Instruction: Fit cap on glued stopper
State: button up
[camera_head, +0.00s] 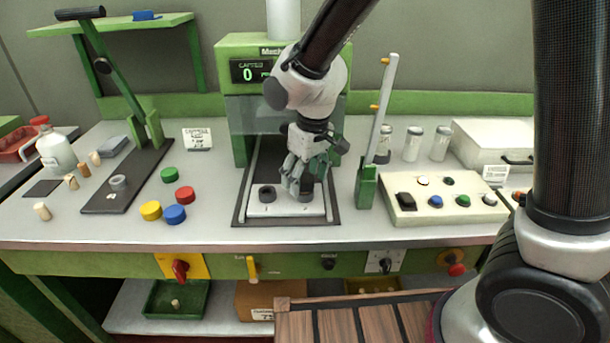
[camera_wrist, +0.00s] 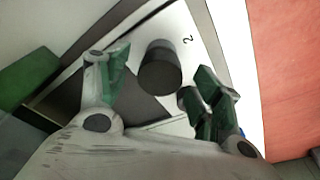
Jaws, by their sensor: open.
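My gripper (camera_head: 304,180) is over the right-hand position of a white plate (camera_head: 286,208) on the machine's sliding bed. It points down and its fingers are open. In the wrist view my gripper (camera_wrist: 163,72) has a finger on either side of a dark cylinder (camera_wrist: 160,68) beside the mark 2, with gaps visible. I cannot tell whether this cylinder is a cap, a holder or both, and no cork shows there. A dark ring-like holder (camera_head: 267,193) stands at the left position. Loose caps lie left: green (camera_head: 170,173), red (camera_head: 185,194), yellow (camera_head: 151,210) and blue (camera_head: 174,214).
A lever press (camera_head: 119,194) and several corks (camera_head: 42,211) are at the left. The capping machine (camera_head: 246,84) stands behind; its display reads 0. An upright post (camera_head: 383,107), jars (camera_head: 413,144) and a button box (camera_head: 446,208) are at the right.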

aim_at(310, 182)
jog(key=shift+r, duration=0.1)
notch_tip(310, 182, up, 12)
jog(key=s+d, duration=0.1)
jog(key=shift+s, duration=0.2)
jog(key=shift+s+f, duration=0.1)
jog(key=shift+f, duration=0.1)
